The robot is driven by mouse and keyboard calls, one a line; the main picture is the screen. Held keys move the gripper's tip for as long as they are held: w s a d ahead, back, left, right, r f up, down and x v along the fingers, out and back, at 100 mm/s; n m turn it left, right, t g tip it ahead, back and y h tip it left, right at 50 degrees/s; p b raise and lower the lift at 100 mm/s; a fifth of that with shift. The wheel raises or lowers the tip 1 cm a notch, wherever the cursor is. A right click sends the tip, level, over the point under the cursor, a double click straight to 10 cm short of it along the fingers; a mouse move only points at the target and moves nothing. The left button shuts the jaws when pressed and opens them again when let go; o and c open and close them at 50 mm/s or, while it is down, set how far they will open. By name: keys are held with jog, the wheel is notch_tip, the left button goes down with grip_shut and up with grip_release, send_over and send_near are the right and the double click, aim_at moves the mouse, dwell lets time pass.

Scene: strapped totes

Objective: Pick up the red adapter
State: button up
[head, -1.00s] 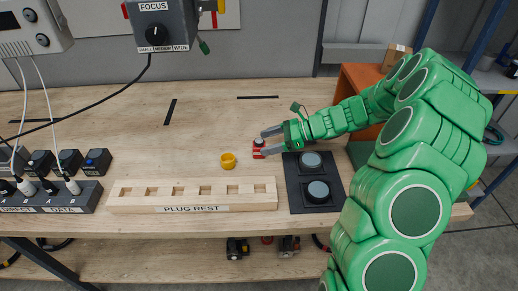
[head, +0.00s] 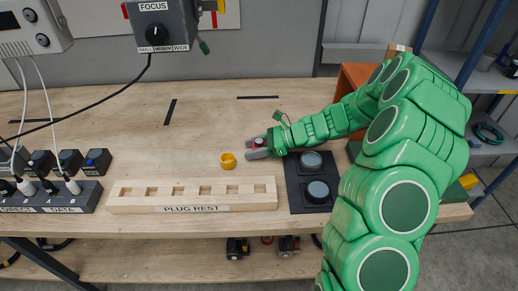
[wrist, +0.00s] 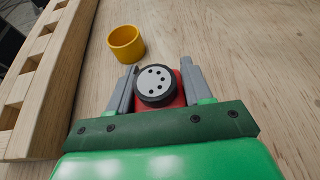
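The red adapter (wrist: 172,103) has a red body and a dark-rimmed round grey top with several holes. It stands upright on the workbench. My gripper (wrist: 160,85) is low at the bench with one grey finger on each side of the adapter. The fingers look open around it; any small gap at its sides is hard to see. In the head view my gripper (head: 256,147) reaches in from the right, and the adapter (head: 260,142) shows only partly between the fingers.
A yellow ring-like cup (head: 228,161) stands just left of the fingers; it also shows in the wrist view (wrist: 126,44). The wooden plug rest (head: 135,196) lies in front. A dark pad with two round buttons (head: 318,190) lies below my forearm. The bench behind is mostly clear.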

aim_at(254, 142)
jog(key=c, duration=0.5)
jog(key=shift+r, duration=0.15)
jog(key=shift+c, duration=0.2)
jog(key=shift+r, duration=0.2)
jog(key=r, duration=0.3)
jog(key=shift+s+d, duration=0.1)
jog(key=shift+s, duration=0.15)
jog(key=s+d+r, duration=0.3)
jog(key=s+r, duration=0.6)
jog(key=s, duration=0.4)
jog(key=shift+r, duration=0.15)
